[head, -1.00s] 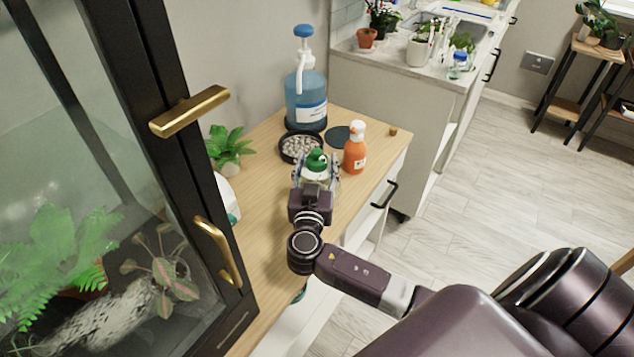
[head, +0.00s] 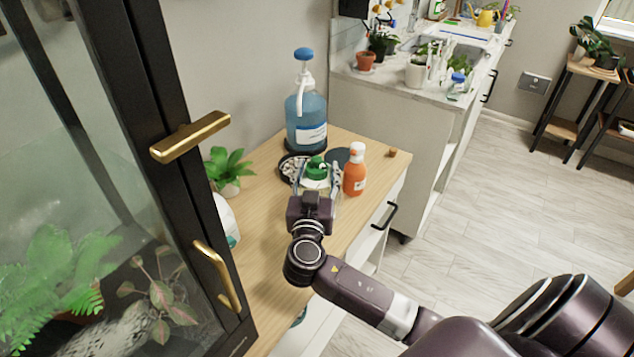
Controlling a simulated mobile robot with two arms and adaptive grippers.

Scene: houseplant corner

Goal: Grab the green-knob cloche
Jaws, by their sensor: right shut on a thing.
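The green-knob cloche (head: 316,166) is on the right side of the wooden cabinet top, with its green knob facing up. Its clear body is mostly hidden behind my right gripper. My right gripper (head: 318,184) is shut on the cloche, its fingers on either side below the knob. The cloche appears to be held a little above the top, but its lower edge is hidden. My left gripper is not in view.
An orange bottle (head: 355,172) stands close right of the cloche. A dark pebble dish (head: 288,171), a dark round mat (head: 338,156) and a blue pump bottle (head: 306,118) are behind it. A small plant (head: 228,168) and a glass cabinet (head: 185,138) stand left.

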